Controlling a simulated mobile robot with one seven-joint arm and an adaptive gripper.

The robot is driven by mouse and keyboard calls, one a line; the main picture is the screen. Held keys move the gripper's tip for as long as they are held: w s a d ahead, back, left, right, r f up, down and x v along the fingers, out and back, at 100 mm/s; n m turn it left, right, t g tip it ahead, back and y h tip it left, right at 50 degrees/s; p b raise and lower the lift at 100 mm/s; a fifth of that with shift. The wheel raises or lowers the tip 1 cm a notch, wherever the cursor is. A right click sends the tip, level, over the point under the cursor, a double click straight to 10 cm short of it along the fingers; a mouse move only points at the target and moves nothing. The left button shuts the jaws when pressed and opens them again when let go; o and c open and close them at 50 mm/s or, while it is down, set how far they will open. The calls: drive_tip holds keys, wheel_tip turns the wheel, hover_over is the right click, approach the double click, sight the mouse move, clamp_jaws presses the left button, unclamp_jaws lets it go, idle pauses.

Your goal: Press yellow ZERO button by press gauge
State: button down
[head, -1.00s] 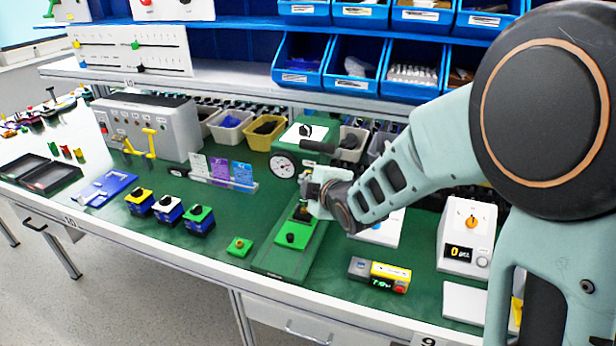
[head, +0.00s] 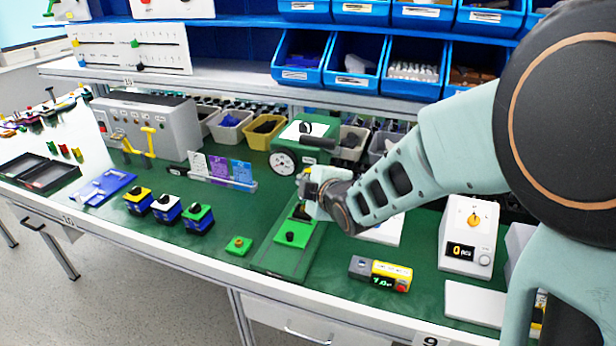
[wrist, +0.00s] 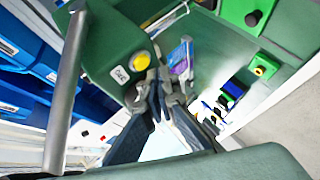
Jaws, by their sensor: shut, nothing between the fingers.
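The yellow button (wrist: 139,61) is on the green press body beside a small white label (wrist: 121,74), which reads like ZERO, in the wrist view. My gripper (wrist: 156,86) is shut and empty, its dark fingertips close beside the button; I cannot tell whether they touch it. In the head view the green press (head: 291,262) stands mid-bench with its round white gauge (head: 284,162) facing out. My gripper (head: 308,190) is at the press, just right of and below the gauge. The yellow button is not visible in the head view.
A metal bar (wrist: 66,95) crosses the left of the wrist view near the press. A small green block with a button (head: 238,245) is left of the press base.

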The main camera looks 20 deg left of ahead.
drive_tip(key=shift+s+a+b, duration=0.2)
drive_tip(key=shift+s+b, duration=1.55)
drive_tip(key=shift+s, duration=0.75)
